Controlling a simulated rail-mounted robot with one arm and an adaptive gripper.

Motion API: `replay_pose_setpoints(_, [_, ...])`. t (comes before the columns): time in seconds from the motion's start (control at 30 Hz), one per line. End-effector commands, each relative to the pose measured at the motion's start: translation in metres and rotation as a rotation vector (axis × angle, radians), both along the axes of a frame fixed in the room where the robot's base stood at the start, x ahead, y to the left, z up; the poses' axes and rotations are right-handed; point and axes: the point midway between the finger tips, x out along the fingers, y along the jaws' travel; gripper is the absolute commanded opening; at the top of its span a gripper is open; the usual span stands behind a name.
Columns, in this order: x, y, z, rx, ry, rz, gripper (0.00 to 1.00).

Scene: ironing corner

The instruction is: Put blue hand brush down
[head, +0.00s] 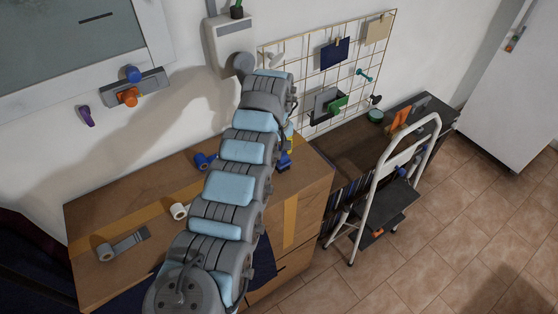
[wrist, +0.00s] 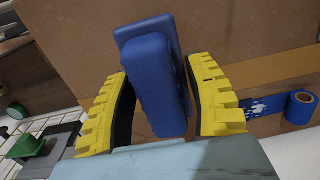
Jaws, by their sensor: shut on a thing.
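The blue hand brush (wrist: 158,82) is between the two yellow fingers of my gripper (wrist: 162,90) in the wrist view. My gripper is shut on it. The brush is seen against the brown wooden dresser top (wrist: 230,30); whether it touches the wood cannot be told. In the head view a small part of the blue brush (head: 284,161) shows beside my arm, near the right back part of the dresser top (head: 310,180). My arm hides most of the gripper there.
A blue tape roll (head: 203,161), a white roll (head: 179,211) and a grey tape roll (head: 106,252) lie on the dresser. A wire grid (head: 300,70) hangs behind. A step stool (head: 385,190) stands at the right. The dresser's left part has free room.

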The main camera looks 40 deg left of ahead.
Motion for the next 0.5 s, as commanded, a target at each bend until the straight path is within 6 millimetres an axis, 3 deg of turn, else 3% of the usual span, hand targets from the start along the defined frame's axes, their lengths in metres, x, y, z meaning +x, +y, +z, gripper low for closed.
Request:
replay_pose_setpoints(0.37, [0.007,0.000,-0.012,0.002,-0.003,-0.005,0.17])
replay_pose_setpoints(0.5, [0.007,0.000,-0.030,-0.003,0.001,-0.004,0.17])
